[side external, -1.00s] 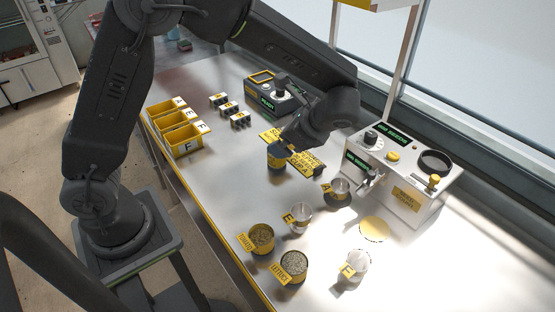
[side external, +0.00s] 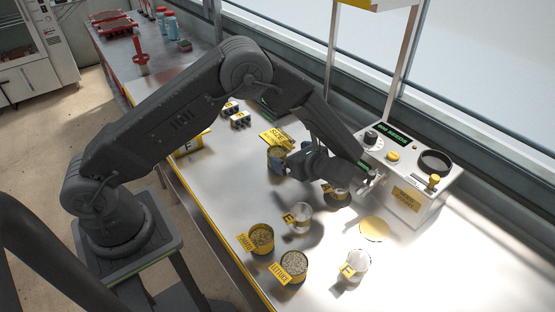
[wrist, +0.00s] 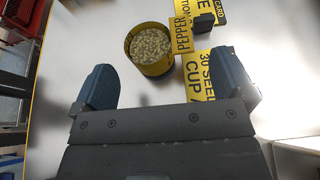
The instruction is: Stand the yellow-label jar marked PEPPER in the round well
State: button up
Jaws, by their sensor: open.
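The jar marked PEPPER (wrist: 152,48) is open-topped and full of pale seeds, with its yellow label at the right in the wrist view. It stands upright on the table, partly hidden in the side view (side external: 275,157). My gripper (wrist: 167,78) is open, its two blue fingers apart; the jar lies just ahead of the gap between them, not gripped. In the side view my gripper (side external: 287,164) is low, right beside the jar. A dark round opening (side external: 435,162), which looks like the round well, is in the top of the white machine at the right.
Jars marked TOMATO (side external: 261,238) and LETTUCE (side external: 293,266) stand at the front. Clear cups with letter tags (side external: 300,217) (side external: 356,265) stand to their right. A yellow sign (wrist: 200,78) lies by the PEPPER jar.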

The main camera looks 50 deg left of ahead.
aim_at(285, 153)
jog(key=shift+x, duration=3.05)
jog(key=shift+s, duration=0.1)
jog(key=shift+c, duration=0.3)
jog(key=shift+d, duration=0.1)
jog(key=c, duration=0.9)
jog(key=shift+r, duration=0.1)
